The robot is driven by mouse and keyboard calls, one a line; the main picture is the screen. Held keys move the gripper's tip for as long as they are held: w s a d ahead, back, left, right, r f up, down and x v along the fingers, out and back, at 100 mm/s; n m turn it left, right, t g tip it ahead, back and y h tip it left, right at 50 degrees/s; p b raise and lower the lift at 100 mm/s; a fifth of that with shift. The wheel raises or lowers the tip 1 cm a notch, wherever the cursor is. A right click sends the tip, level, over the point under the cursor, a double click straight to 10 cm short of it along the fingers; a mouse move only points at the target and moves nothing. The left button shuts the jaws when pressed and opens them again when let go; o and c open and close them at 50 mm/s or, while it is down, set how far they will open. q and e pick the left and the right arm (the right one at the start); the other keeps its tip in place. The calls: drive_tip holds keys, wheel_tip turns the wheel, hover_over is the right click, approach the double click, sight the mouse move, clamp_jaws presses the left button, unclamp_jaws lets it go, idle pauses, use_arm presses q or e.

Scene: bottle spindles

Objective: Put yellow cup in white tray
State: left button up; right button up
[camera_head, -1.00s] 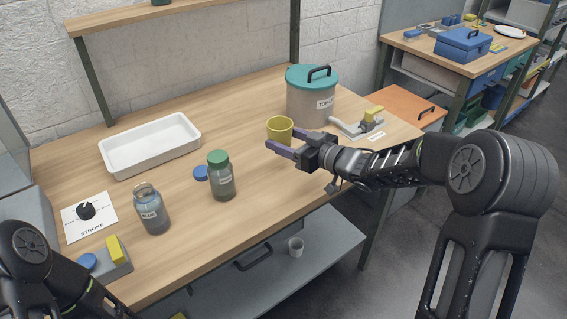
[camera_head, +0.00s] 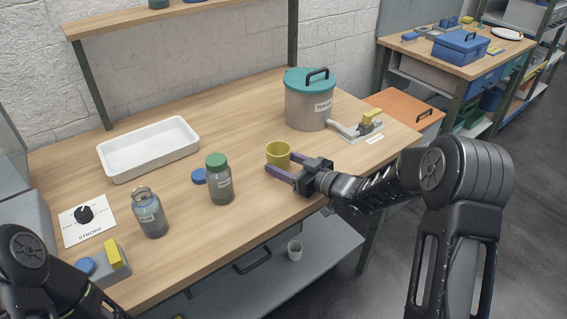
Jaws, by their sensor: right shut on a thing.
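The yellow cup (camera_head: 279,152) is near the middle of the wooden bench, right of the green-capped bottle, and looks upright. My right gripper (camera_head: 281,164) comes in from the right with its purple fingers closed on the cup, one on the far side and one on the near side. I cannot tell whether the cup touches the bench. The white tray (camera_head: 150,163) lies at the back left of the bench and is empty. My left arm shows at the bottom left, but its gripper is out of view.
A green-capped bottle (camera_head: 220,183), a blue lid (camera_head: 199,176) and an open bottle (camera_head: 150,215) stand between cup and tray or in front of the tray. A grey pot with teal lid (camera_head: 310,104) stands behind the cup. Bench behind the green-capped bottle is clear.

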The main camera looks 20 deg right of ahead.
drive_tip(key=shift+f, duration=0.1)
drive_tip(key=shift+f+b, duration=0.15)
drive_tip(key=shift+b, duration=0.15)
drive_tip(key=o, duration=1.4)
drive_tip(key=shift+p, duration=0.35)
drive_tip(key=v, duration=0.4)
drive_tip(key=b+v, duration=0.1)
drive_tip(key=v, duration=0.3)
drive_tip(key=shift+a+r, duration=0.1)
drive_tip(key=shift+r, duration=0.1)
drive_tip(key=shift+w, duration=0.1)
